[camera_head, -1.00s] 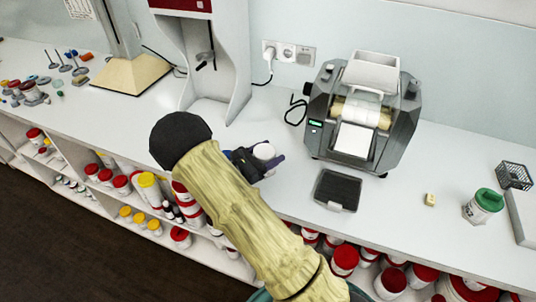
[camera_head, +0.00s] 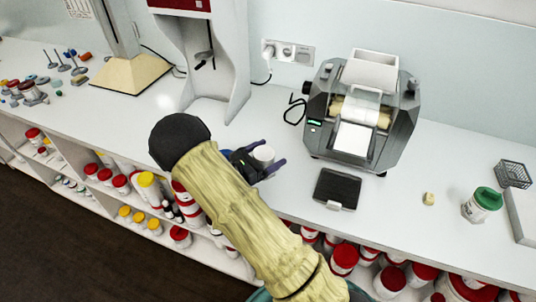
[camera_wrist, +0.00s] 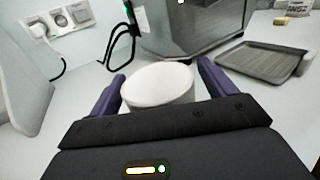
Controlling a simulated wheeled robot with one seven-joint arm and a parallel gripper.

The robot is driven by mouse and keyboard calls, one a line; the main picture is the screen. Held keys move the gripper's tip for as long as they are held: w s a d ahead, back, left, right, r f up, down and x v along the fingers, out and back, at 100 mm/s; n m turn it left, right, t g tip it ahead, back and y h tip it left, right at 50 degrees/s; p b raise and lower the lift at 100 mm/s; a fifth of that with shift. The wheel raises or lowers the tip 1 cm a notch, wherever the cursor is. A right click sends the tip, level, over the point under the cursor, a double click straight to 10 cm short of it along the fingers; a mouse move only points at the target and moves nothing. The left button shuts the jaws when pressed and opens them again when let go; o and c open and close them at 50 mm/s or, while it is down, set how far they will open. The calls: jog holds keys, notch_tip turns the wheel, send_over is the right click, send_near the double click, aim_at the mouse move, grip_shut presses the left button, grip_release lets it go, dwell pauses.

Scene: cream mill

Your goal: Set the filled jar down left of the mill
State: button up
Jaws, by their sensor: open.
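A white jar (camera_head: 264,155) is upright on the white counter, left of the mill and near the counter's front edge. It also shows in the wrist view (camera_wrist: 158,86), with a pale flat top; its contents cannot be seen. My gripper (camera_head: 266,161) is open around the jar. Its purple fingers stand on either side, with a gap showing at each side in the wrist view. The mill (camera_head: 398,138) is a dark grey machine with pale rollers and a white hopper on top. Its lower body shows behind the jar in the wrist view (camera_wrist: 190,28).
A black shallow tray (camera_head: 337,188) lies in front of the mill. A tall white stand (camera_head: 237,60) is behind and left of the jar. A wall socket (camera_head: 288,52) with cables is behind. Bare counter lies between stand and jar.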

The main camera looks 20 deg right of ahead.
jog(key=b+v, duration=0.2)
jog(key=v, duration=0.9)
jog(key=shift+s+a+f, duration=0.1)
jog(key=shift+s+a, duration=0.05)
jog(key=shift+a, duration=0.2)
